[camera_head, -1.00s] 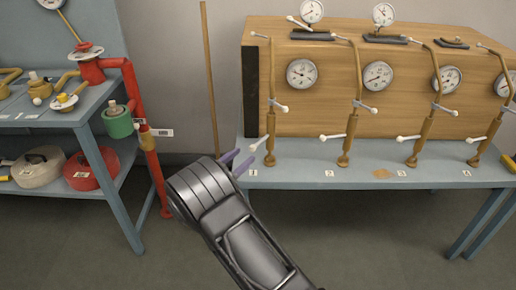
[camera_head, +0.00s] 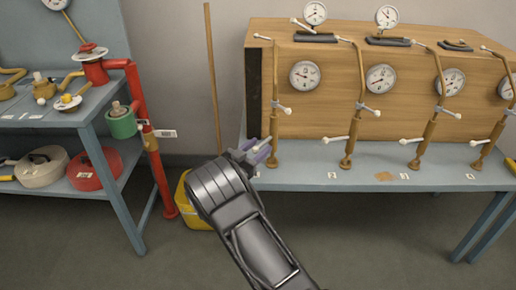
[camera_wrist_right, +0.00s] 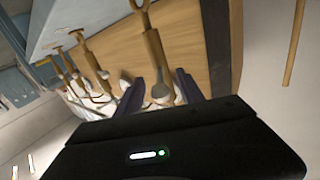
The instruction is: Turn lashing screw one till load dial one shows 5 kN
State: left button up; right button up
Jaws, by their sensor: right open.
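Lashing screw one (camera_head: 274,125) is the leftmost brown upright rod on the grey-blue bench, with a small white crossbar partway up. The round white dial (camera_head: 305,74) on the wooden box beside it seems to be load dial one; its reading is too small to tell. My right gripper (camera_head: 261,151) is open beside the lower part of this screw, at its left, and hides most of its lower white bar. In the right wrist view, a brown screw with a grey rounded end (camera_wrist_right: 160,92) shows between the open fingers (camera_wrist_right: 160,88); contact cannot be told. My left gripper is not in view.
Several similar screws, such as screw two (camera_head: 353,120), stand to the right with white bars sticking out. A wooden pole (camera_head: 213,80) leans on the wall. A yellow bucket (camera_head: 192,208) stands behind my right arm. A red pipe (camera_head: 152,150) runs down the left table.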

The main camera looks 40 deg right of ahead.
grip_shut()
dwell(0.4)
dwell(1.0)
